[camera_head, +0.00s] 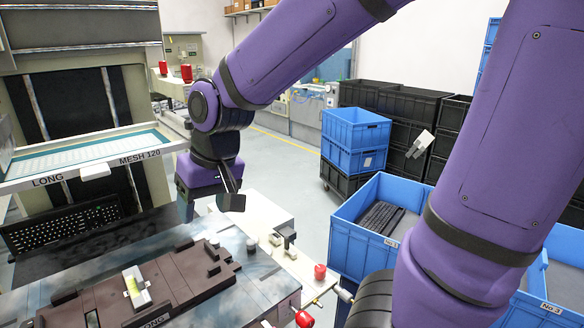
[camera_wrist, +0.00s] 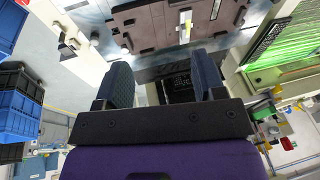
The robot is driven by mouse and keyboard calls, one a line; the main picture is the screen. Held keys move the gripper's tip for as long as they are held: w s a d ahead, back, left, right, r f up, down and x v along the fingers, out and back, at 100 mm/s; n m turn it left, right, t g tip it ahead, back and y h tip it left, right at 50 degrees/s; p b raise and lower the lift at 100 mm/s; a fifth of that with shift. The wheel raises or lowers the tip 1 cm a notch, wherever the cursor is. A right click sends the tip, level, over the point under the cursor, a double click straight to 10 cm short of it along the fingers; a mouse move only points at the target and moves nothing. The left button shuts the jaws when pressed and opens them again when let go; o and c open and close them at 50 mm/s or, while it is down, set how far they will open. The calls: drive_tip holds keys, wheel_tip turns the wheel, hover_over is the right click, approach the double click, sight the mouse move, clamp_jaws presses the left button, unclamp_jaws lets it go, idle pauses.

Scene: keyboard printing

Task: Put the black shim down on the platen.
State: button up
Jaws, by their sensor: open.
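My gripper (camera_head: 210,205) hangs above the back right edge of the metal platen (camera_head: 262,290). Its two dark fingers stand wide apart in the wrist view (camera_wrist: 165,80). A dark, speckled patch (camera_wrist: 178,88) shows between them, but I cannot tell what it is. I cannot pick out the black shim with certainty in either view. A dark brown jig plate (camera_head: 190,282) marked LONG lies on the platen, apart from my gripper. It bears a pale piece with a yellow-green part (camera_head: 136,287), which also shows in the wrist view (camera_wrist: 185,25).
A black keyboard (camera_head: 62,228) lies at the left, beneath the raised screen frame (camera_head: 80,180). A pale side ledge (camera_head: 262,212) with small fittings and a red knob (camera_head: 320,271) borders the platen. Blue crates (camera_head: 345,215) stand at the right, one holding dark keyboards.

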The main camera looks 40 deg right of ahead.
drive_tip(key=s+d+r+t+h, duration=0.1)
drive_tip(key=s+d+r, duration=0.3)
drive_tip(key=s, duration=0.2)
drive_tip(key=s+d+r+t+h, duration=0.1)
drive_tip(key=s+d+r, duration=0.3)
drive_tip(key=s+d, duration=0.1)
drive_tip(key=shift+s+t, duration=0.3)
drive_tip(key=shift+s, duration=0.2)
